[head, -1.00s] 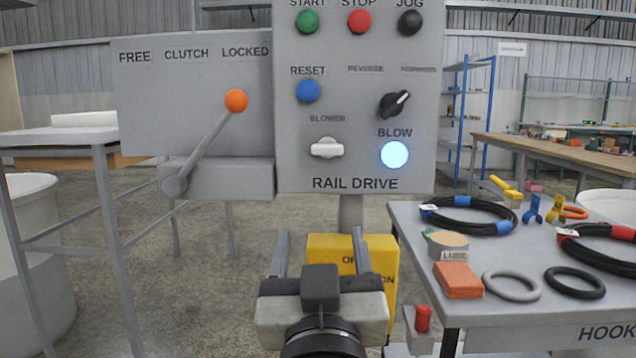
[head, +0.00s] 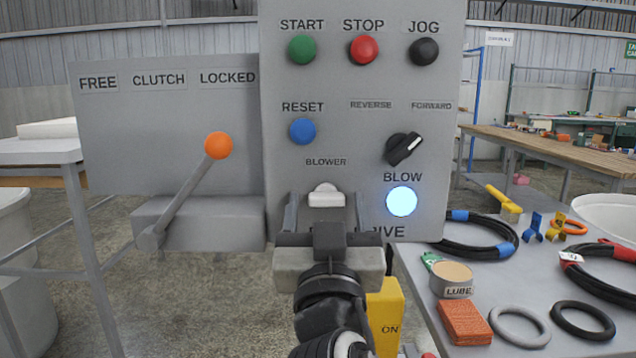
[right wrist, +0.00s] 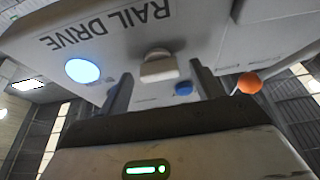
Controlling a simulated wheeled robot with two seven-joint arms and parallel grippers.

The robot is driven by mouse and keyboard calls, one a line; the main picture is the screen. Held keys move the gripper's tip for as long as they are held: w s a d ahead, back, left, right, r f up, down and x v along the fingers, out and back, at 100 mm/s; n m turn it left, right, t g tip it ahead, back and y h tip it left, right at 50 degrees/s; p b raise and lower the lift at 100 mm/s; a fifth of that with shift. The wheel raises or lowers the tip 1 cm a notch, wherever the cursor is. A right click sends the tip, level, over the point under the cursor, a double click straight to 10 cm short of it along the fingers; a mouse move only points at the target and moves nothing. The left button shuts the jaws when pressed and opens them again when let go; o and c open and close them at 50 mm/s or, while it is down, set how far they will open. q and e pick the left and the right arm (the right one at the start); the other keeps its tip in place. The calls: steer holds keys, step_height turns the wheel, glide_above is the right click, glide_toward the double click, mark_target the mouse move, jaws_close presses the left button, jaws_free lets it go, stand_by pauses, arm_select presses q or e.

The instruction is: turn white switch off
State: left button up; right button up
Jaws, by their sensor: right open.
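The white switch (head: 326,196) sits on the grey rail drive panel under the "BLOWER" label. It also shows in the right wrist view (right wrist: 158,67). The round BLOW lamp (head: 401,201) to its right glows light blue, and it shows lit in the wrist view (right wrist: 82,70). My right gripper (head: 326,212) is open and empty, with one finger on each side of the switch in the picture. Whether the fingers touch the switch or panel I cannot tell. My left gripper is not in view.
Above the switch are a blue RESET button (head: 302,131) and a black selector knob (head: 403,148). The clutch lever with its orange ball (head: 218,145) stands left. A grey table (head: 400,282) with hoses, a lube tin and rings is at the right.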

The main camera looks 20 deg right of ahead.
steer(key=shift+w+d+r, duration=0.15)
steer(key=shift+w, duration=0.2)
steer(key=shift+c, duration=0.3)
steer(key=c, duration=0.9)
